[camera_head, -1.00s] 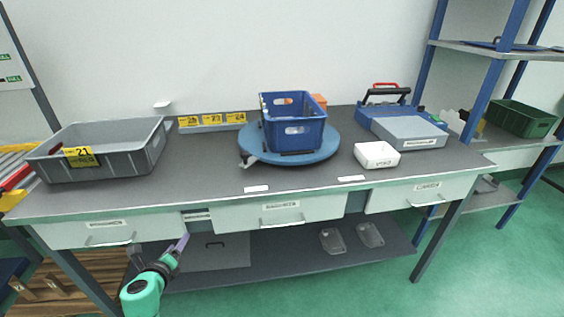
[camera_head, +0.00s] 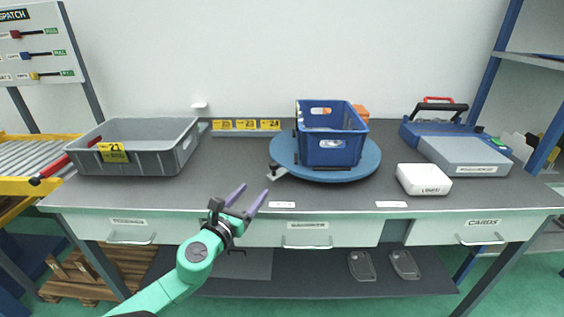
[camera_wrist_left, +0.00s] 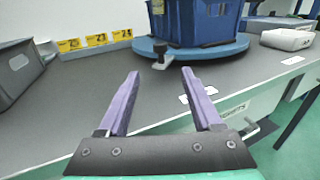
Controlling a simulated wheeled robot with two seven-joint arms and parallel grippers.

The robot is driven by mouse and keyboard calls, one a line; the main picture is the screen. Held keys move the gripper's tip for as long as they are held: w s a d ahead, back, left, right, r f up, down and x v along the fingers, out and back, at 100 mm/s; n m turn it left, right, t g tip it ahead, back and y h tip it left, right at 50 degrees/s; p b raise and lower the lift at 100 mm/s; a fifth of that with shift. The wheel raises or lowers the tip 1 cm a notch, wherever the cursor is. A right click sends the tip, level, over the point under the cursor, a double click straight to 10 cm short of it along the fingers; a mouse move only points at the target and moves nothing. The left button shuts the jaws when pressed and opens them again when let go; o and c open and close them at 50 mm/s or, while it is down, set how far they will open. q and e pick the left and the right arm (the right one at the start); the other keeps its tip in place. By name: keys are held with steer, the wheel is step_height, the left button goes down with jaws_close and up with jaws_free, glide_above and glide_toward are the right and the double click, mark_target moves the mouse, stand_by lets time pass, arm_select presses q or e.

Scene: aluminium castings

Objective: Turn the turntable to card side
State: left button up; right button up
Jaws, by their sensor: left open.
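The round blue turntable (camera_head: 365,168) sits on the grey bench top with a blue crate (camera_head: 334,148) standing on it. A small dark knob or handle (camera_head: 276,172) sticks out at its left front edge; it also shows in the left wrist view (camera_wrist_left: 161,52). My left gripper (camera_head: 250,197) is open and empty at the bench's front edge, left of and nearer than the turntable, apart from it. In the left wrist view its purple fingers (camera_wrist_left: 160,103) point toward the turntable (camera_wrist_left: 225,48). My right gripper is not in view.
A grey bin (camera_head: 130,165) labelled 21 stands at the left. A white box (camera_head: 424,179) and a blue case (camera_head: 455,148) stand at the right. Yellow number labels (camera_head: 246,125) line the back. The bench between bin and turntable is clear.

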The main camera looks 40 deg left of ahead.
mark_target(272, 168)
arm_select(q)
steer(key=shift+w, duration=0.4)
steer(key=shift+w+r, duration=0.25)
steer(key=shift+w, duration=0.05)
steer(key=x, duration=0.5)
steer(key=shift+w+a+r+p, duration=0.1)
steer(key=shift+w+a+p, duration=0.05)
steer(key=shift+w+p, duration=0.15)
steer(key=x, duration=0.7)
jaws_close()
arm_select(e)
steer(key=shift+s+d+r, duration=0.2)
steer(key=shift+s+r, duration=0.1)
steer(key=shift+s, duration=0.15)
